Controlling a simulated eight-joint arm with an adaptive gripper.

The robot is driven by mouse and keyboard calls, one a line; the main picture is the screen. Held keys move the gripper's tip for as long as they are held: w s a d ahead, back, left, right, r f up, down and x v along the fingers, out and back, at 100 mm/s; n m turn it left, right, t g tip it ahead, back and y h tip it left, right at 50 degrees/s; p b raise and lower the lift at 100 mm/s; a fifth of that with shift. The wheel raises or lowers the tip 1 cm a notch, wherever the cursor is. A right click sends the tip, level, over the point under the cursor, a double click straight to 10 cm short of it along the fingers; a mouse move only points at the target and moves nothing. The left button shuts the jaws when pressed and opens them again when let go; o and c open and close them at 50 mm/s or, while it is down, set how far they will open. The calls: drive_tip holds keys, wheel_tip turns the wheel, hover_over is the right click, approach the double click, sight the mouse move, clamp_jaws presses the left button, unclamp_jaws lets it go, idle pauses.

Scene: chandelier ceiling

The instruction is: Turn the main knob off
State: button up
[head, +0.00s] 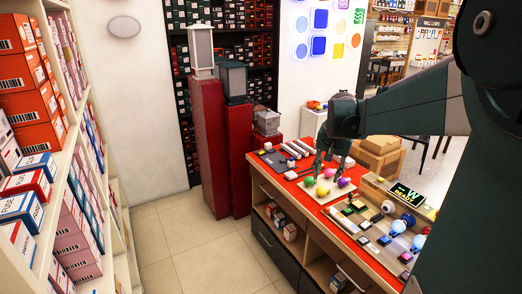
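I cannot tell for sure which thing is the main knob. Several round coloured knob-like balls, among them a green one (309,181), a yellow one (322,191) and a magenta one (344,182), sit on a pale board (329,198) on the red-topped counter. My gripper (329,168) points down just above and behind these balls. Its dark fingers look spread apart, with nothing seen held. Whether a finger touches a ball is too small to tell. My gripper hides part of the counter behind it.
The red counter (362,236) also carries small dark switch-like blocks, blue and white round pieces (398,226) and a lit "READY" display (407,194) at right. Red pedestals (207,145) with lanterns stand left of the counter. Box shelves (60,150) line the left; tiled floor between is clear.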

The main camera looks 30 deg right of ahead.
drive_tip(key=s+d+f+m+g+p, duration=0.1)
drive_tip(key=s+d+m+p, duration=0.2)
drive_tip(key=d, duration=1.3)
drive_tip(key=m+g+y+p, duration=0.2)
drive_tip(key=m+p, duration=0.5)
drive_tip(key=m, duration=0.1)
approach(441, 213)
drive_tip(key=shift+w+d+f, duration=0.25)
drive_tip(key=shift+w+d, duration=0.15)
drive_tip(key=shift+d, duration=0.3)
drive_tip(key=shift+s+d+f, duration=0.25)
drive_tip(key=shift+s, duration=0.2)
drive_tip(key=shift+f, duration=3.9)
